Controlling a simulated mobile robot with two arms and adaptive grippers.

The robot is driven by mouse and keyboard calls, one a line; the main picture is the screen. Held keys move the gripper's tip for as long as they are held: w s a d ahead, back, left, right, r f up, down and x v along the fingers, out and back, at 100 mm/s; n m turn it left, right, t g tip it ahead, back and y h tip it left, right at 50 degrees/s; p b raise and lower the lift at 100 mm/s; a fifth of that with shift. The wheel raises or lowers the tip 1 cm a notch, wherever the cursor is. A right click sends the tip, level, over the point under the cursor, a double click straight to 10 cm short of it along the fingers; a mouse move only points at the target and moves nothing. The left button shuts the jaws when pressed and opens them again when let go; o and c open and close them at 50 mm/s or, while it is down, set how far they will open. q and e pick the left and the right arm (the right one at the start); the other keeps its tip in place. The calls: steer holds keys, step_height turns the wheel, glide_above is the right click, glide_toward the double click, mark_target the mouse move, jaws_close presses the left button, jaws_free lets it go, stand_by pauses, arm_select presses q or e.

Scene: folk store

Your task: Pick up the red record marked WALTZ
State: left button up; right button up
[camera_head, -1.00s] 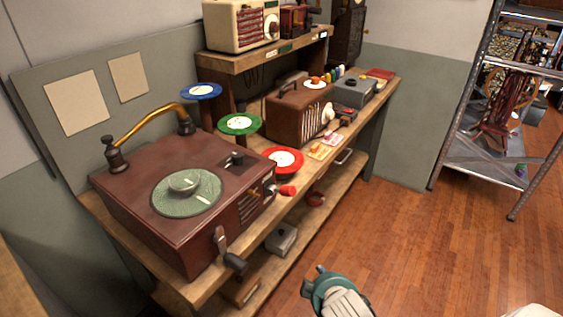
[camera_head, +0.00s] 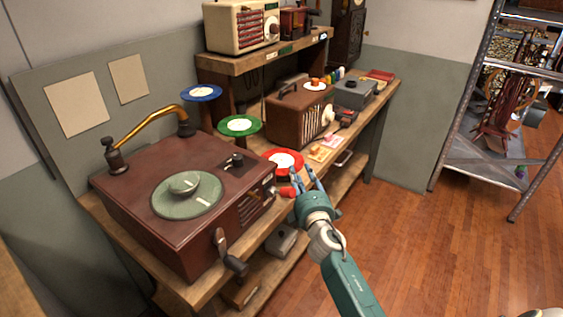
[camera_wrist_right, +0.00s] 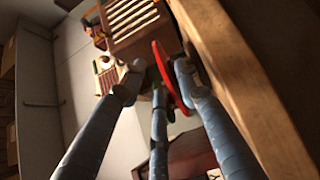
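The red record (camera_head: 284,162) with a white centre label lies raised at the bench's front edge, right of the brown record player (camera_head: 150,190). Its lettering is too small to read. My right gripper (camera_head: 305,178) is at the record's near right edge, with its fingers spread and pointing toward it. In the right wrist view, the red record (camera_wrist_right: 163,66) shows nearly edge-on between the open fingers (camera_wrist_right: 157,78); whether any finger touches it I cannot tell. My left gripper is not in view.
A green record (camera_head: 240,125) and a blue record (camera_head: 201,92) stand farther back. A red object (camera_head: 286,191) sits beside the player, close to my fingers. A brown radio (camera_head: 302,115) and small cards (camera_head: 321,152) are beyond.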

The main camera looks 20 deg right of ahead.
mark_target(297, 164)
steer(key=x, duration=0.6)
steer(key=shift+d+f+b, duration=0.1)
steer(key=shift+f+b, duration=0.1)
steer(key=shift+b, duration=0.15)
steer(key=shift+r, duration=0.15)
steer(key=shift+c, duration=1)
jaws_close()
